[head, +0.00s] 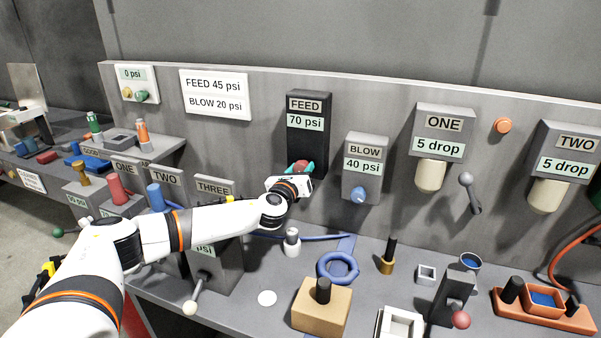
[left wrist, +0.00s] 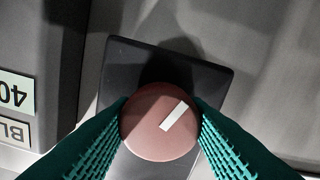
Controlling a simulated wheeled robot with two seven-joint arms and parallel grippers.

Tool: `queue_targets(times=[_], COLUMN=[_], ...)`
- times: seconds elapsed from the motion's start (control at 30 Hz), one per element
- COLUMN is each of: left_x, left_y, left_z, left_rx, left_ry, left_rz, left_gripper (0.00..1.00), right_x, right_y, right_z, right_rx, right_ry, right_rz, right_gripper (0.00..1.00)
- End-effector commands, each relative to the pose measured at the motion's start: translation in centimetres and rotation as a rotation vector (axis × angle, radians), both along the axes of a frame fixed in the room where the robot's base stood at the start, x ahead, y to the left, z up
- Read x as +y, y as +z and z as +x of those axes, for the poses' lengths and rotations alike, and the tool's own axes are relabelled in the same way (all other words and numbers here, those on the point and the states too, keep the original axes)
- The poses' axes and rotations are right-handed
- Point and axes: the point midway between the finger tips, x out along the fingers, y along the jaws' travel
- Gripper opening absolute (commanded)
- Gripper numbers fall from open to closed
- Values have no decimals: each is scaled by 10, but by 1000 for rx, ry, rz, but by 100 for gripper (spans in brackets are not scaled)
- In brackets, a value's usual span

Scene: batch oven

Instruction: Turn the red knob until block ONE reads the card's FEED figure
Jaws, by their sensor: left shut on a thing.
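The red knob (head: 300,166) is on the dark FEED unit (head: 308,106), which reads 70 psi. My left gripper (head: 303,170) is shut on the knob. In the left wrist view, the green fingers (left wrist: 160,112) touch both sides of the round red knob (left wrist: 150,137), whose white mark slants up to the right. The card (head: 214,94) reads FEED 45 psi and BLOW 20 psi. The bench block labelled ONE (head: 125,168) has a red cylinder on top; I cannot read a figure on it. A wall block also labelled ONE (head: 444,124) reads 5 drop. My right gripper is out of view.
The BLOW unit (head: 365,157), right of the FEED unit, reads 40 psi and has a blue knob. Wall block TWO (head: 569,150) reads 5 drop. A lever (head: 469,194) sticks out between the wall blocks. Below my arm stand a tan block (head: 320,312) and a blue ring (head: 338,268).

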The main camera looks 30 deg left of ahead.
Motion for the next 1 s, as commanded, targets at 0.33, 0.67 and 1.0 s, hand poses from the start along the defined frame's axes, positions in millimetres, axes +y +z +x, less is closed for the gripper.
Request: queue_targets(times=[0.33,0.67,1.0], left_x=[0,1,1], left_y=[-4,-3,-2], left_z=[0,0,0], left_rx=[-71,-144,-215], left_ry=[1,2,1], left_rz=[-290,-597,-891], left_gripper=[18,18,18], right_x=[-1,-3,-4], right_y=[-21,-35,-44], right_z=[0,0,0], right_rx=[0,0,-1], right_ry=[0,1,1], right_rz=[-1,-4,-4], right_gripper=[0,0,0])
